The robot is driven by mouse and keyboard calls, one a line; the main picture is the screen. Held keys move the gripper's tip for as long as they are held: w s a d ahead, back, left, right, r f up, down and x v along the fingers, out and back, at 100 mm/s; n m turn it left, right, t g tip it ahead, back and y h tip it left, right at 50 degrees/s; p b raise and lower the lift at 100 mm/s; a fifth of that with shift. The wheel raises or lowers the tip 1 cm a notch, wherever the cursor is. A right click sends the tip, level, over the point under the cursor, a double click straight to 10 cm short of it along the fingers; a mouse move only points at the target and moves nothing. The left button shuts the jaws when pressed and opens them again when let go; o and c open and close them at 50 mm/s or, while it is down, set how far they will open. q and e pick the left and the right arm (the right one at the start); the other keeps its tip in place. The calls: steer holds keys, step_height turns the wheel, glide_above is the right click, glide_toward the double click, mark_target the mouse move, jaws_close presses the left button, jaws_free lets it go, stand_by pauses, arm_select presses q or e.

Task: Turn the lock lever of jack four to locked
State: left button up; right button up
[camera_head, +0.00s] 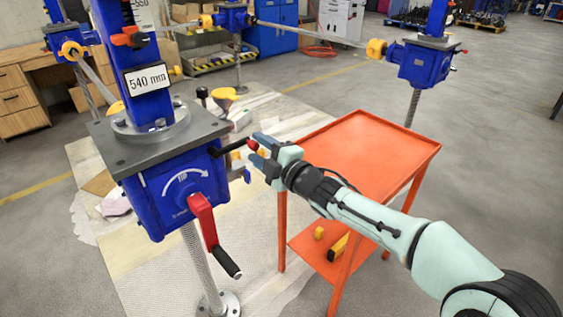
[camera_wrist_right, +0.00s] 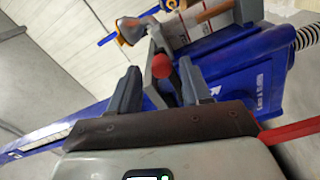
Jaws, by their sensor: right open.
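A blue jack (camera_head: 170,185) with a grey top plate stands at the left in the head view; I cannot read a jack number on it. A black lever with a red ball end (camera_head: 235,147) sticks out from its right side. My right gripper (camera_head: 260,150) is open at that ball end. In the right wrist view the red ball (camera_wrist_right: 160,67) shows between the two spread fingers (camera_wrist_right: 160,80); I cannot tell whether they touch it. A red crank (camera_head: 204,222) with a black grip hangs on the jack's front. My left gripper is not in view.
An orange two-shelf cart (camera_head: 375,150) stands just right of the jack, under my right arm, with its top empty. Yellow items (camera_head: 338,247) lie on its lower shelf. Another blue jack (camera_head: 425,62) stands at the back right. The floor at the right is clear.

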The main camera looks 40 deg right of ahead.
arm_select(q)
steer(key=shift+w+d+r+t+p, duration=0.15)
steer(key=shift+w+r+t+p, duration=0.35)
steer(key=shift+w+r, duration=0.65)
arm_select(e)
steer(key=s, duration=1)
steer(key=shift+d, duration=0.4)
